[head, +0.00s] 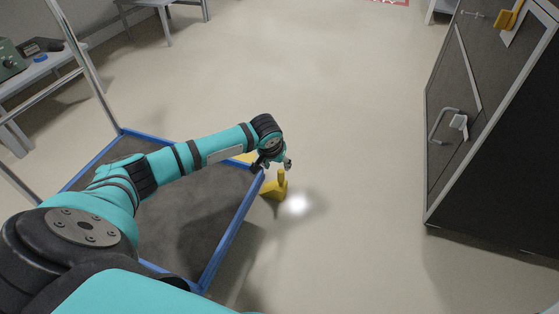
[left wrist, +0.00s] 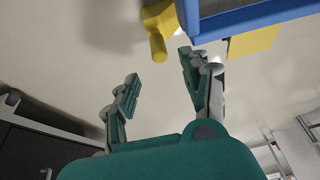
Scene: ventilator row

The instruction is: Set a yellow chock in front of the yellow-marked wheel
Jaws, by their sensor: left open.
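A yellow chock (head: 272,190) with an upright handle stands on the floor just outside the blue edge of a cart (head: 215,262), near its far right corner. It also shows at the top of the left wrist view (left wrist: 158,28). My left gripper (head: 274,162) is above and just beyond the chock; in the left wrist view its fingers (left wrist: 160,84) are spread, with nothing between them. A yellow patch (head: 245,157) shows at the cart's corner, also in the left wrist view (left wrist: 253,42); I cannot tell if it marks a wheel. No wheel is clearly visible. My right gripper is out of view.
A dark cabinet (head: 475,140) with a handle stands at the right. A bench (head: 40,68) with a green device (head: 10,60) is at the upper left. The cart's metal frame rises on its left. The floor between cart and cabinet is clear.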

